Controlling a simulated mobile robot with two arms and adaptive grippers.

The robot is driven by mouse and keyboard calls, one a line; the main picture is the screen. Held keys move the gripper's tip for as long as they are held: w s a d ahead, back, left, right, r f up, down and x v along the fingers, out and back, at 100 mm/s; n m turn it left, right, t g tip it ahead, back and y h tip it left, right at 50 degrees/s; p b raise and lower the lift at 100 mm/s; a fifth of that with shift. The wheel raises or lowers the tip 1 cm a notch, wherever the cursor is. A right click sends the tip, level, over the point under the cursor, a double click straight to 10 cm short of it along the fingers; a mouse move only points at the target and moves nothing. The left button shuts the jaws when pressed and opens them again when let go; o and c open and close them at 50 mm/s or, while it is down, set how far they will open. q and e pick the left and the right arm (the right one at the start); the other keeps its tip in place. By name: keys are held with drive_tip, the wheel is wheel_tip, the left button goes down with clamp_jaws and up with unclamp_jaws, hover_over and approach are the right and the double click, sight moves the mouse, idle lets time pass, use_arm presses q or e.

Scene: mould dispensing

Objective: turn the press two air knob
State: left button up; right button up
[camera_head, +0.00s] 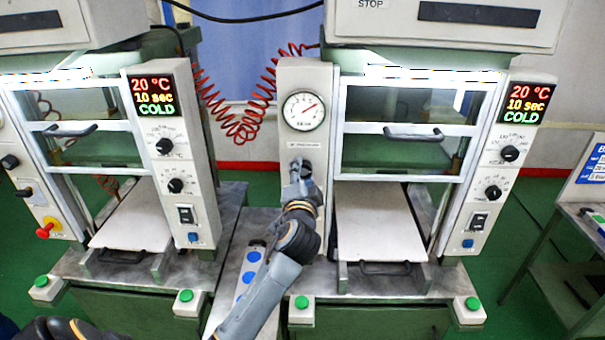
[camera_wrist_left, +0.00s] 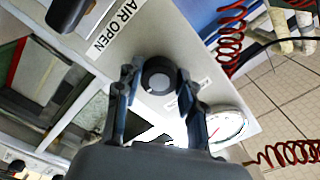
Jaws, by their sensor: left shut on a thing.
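The air knob (camera_wrist_left: 157,76) is a round black knob with a small white mark, on a pale panel by a label reading "AIR OPEN" in the left wrist view. My left gripper (camera_wrist_left: 158,88) has one finger on each side of the knob and is shut on it. In the head view my left gripper (camera_head: 301,172) is at the front of the narrow air panel (camera_head: 290,75), below the round gauge (camera_head: 304,111), and hides most of the knob. This panel stands at the left side of the right-hand press (camera_head: 398,180). My right gripper is not in view.
Another press (camera_head: 85,178) stands to the left. Both displays read 20 °C, 10 sec, COLD. A coiled red hose (camera_head: 238,130) hangs left of the air panel. Green buttons (camera_head: 302,302) sit along the front.

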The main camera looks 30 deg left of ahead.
use_arm(q)
drive_tip(key=o, duration=1.2)
drive_tip(key=v, duration=1.2)
